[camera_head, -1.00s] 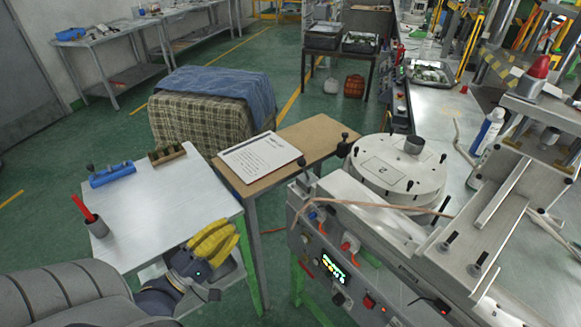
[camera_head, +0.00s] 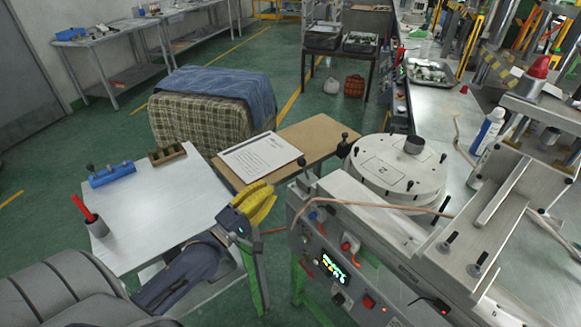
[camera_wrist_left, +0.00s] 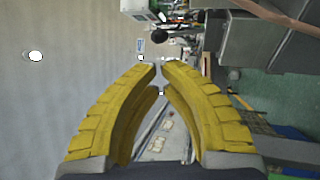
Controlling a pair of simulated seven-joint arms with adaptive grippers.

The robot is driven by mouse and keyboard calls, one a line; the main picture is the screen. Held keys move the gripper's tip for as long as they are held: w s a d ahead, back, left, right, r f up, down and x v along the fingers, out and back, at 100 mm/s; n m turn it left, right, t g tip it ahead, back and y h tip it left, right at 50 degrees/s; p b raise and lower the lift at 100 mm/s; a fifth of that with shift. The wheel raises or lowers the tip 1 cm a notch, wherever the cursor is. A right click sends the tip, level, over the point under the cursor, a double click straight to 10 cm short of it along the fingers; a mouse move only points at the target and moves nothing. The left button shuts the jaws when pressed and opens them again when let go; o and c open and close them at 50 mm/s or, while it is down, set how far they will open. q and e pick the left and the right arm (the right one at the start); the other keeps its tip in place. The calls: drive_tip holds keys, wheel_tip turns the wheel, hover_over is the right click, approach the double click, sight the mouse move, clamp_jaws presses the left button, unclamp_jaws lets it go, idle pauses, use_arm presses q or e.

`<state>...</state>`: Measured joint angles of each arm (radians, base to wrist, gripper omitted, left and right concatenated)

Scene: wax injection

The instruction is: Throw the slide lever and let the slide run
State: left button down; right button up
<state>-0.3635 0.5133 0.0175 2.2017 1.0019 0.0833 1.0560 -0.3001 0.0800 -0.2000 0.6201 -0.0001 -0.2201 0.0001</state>
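My left gripper (camera_head: 263,203) has yellow fingers. It is over the right edge of the light table, left of the machine and apart from it. In the left wrist view its fingertips (camera_wrist_left: 160,67) nearly meet, with nothing between them. The machine (camera_head: 345,283) has a front panel with a lit display. A black-knobbed lever (camera_head: 302,172) stands upright at its left end; another black knob (camera_head: 345,140) is beside the round mould. I cannot tell which one is the slide lever. My right gripper is not in view.
A paper sheet (camera_head: 261,157) lies on a brown board. An angled metal frame (camera_head: 510,215) covers the machine's right side.

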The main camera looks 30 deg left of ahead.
sight(305, 169)
use_arm(q)
drive_tip(key=x, duration=0.9)
drive_tip(key=shift+w, duration=0.3)
drive_tip(key=shift+d+r, duration=0.1)
drive_tip(key=shift+w+d+r, duration=0.1)
drive_tip(key=shift+w+r, duration=0.1)
